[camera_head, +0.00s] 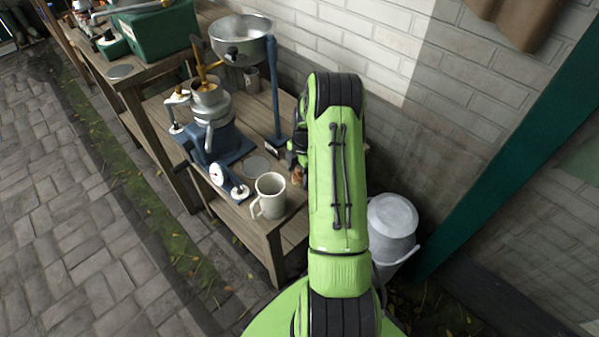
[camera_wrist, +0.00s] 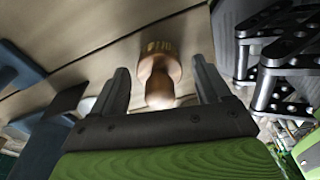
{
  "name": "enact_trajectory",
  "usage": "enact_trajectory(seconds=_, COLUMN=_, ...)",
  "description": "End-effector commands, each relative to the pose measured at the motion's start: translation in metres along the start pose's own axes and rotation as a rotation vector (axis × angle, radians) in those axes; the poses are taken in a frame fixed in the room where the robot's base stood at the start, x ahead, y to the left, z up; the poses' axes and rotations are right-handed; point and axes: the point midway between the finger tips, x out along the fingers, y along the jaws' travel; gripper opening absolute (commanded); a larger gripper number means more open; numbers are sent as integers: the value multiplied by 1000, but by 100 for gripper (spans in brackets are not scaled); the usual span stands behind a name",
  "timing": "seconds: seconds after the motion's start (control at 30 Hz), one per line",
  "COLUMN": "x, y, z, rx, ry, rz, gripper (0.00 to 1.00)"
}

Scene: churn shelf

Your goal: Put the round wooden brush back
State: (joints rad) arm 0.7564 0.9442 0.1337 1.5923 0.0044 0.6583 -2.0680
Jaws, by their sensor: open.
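The round wooden brush (camera_wrist: 158,72) shows in the wrist view, with a wide round head and a narrower rounded handle end towards my gripper. My gripper (camera_wrist: 160,66) is open, with one finger on each side of the brush and a visible gap on both sides. The brush appears to rest on the pale wooden shelf top (camera_wrist: 75,25). In the head view a small brown part, probably the brush (camera_head: 297,178), shows at the left edge of my arm. My arm hides most of it there.
A white mug (camera_head: 270,196) stands left of my arm on the wooden bench. A blue-based separator (camera_head: 210,140) with a metal bowl (camera_head: 243,40) is farther back. A lidded metal can (camera_head: 392,218) stands right of my arm. A brick wall (camera_head: 400,60) runs behind.

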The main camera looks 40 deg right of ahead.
Motion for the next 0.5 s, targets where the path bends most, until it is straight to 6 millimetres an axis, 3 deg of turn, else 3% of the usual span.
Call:
enact_trajectory(seconds=0.17, x=-10, y=0, z=0, rx=0, ry=-1, rz=1, gripper=77)
enact_trajectory(seconds=0.5, x=-99, y=1, z=0, rx=0, ry=-3, rz=3, gripper=77)
